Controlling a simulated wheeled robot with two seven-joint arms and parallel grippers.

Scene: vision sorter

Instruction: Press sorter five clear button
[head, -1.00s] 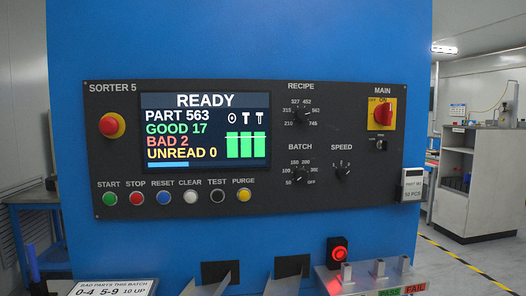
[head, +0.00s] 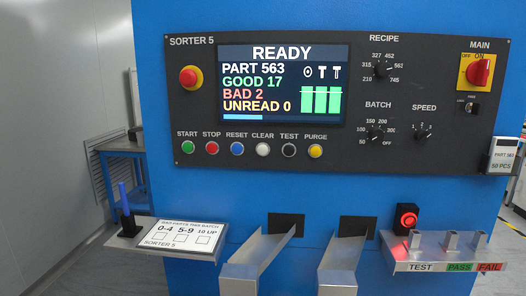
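The dark SORTER 5 panel (head: 205,115) is on the front of a blue machine. The clear button (head: 262,149) is a white round button under the label CLEAR, between the blue reset button (head: 237,148) and the black test button (head: 289,150). The screen (head: 284,84) reads READY, PART 563, GOOD 17, BAD 2, UNREAD 0. Neither of my grippers shows in the head view.
A red emergency button (head: 190,77) sits left of the screen. Below the panel, two metal chutes (head: 262,250) stick out. A shelf with a BAD PARTS card (head: 180,238) is at lower left. A tray labelled TEST, PASS, FAIL (head: 445,254) is at lower right.

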